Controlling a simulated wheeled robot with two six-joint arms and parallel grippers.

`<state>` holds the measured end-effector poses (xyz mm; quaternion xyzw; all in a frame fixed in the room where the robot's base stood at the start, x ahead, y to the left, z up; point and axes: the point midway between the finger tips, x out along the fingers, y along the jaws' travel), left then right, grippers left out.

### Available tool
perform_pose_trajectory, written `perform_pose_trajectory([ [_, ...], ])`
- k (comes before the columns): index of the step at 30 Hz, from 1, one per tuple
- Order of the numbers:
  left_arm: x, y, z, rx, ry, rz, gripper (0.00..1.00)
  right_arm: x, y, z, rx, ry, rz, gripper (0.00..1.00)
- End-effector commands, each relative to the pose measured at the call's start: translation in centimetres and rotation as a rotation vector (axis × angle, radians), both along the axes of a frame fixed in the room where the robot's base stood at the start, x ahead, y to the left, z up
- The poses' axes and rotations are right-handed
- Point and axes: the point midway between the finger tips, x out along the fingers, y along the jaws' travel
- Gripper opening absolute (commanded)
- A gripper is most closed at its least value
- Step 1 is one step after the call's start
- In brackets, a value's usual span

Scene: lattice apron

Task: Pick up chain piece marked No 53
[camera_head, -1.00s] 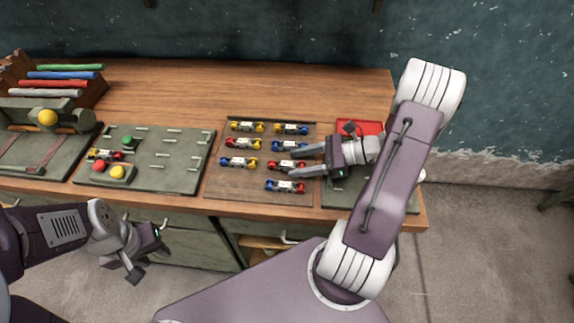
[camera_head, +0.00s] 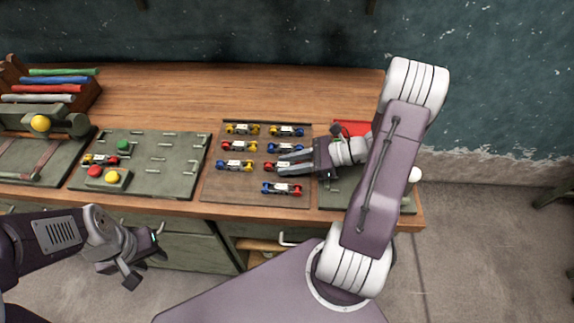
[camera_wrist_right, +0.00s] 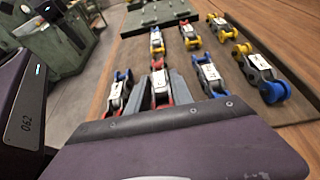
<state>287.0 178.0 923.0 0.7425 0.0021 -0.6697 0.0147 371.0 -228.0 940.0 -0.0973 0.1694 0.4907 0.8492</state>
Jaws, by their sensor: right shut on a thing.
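My right gripper (camera_head: 281,162) reaches in from the right, low over a brown board (camera_head: 222,194) of chain pieces. It is shut on a chain piece with red ends and a white label (camera_head: 273,166). In the right wrist view this piece (camera_wrist_right: 160,82) sits between the two grey fingers (camera_wrist_right: 159,90), among the other pieces; its label is too small to read surely. I cannot tell whether it is clear of the board. My left gripper (camera_head: 142,261) is empty and open in front of the bench, below the worktop.
Close by lie a blue-ended piece (camera_wrist_right: 208,75) and a blue-and-red piece (camera_wrist_right: 118,92); several others fill the board. A green panel with buttons (camera_head: 160,165) stands left, a red tray (camera_head: 352,128) right behind my right gripper.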

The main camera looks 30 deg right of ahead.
Motion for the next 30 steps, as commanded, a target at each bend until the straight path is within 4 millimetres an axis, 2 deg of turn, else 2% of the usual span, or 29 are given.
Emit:
perform_pose_trajectory([
  [7,0.0,0.0,0.7,0.0,0.0,0.0,0.36,-0.4,-0.2,4.1,-0.002,-0.004,-0.003,0.0],
  [18,0.0,0.0,1.6,0.0,0.0,0.0,0.36,-8.6,-2.3,9.0,-0.002,-0.002,-0.006,0.0],
  [24,0.0,0.0,1.8,0.0,0.0,0.0,0.36,-10.9,-2.8,10.3,0.0,-0.001,-0.003,0.0],
  [30,0.0,0.0,1.8,0.0,0.0,0.0,0.36,-11.3,-2.9,10.4,0.002,-0.001,0.001,0.0],
])
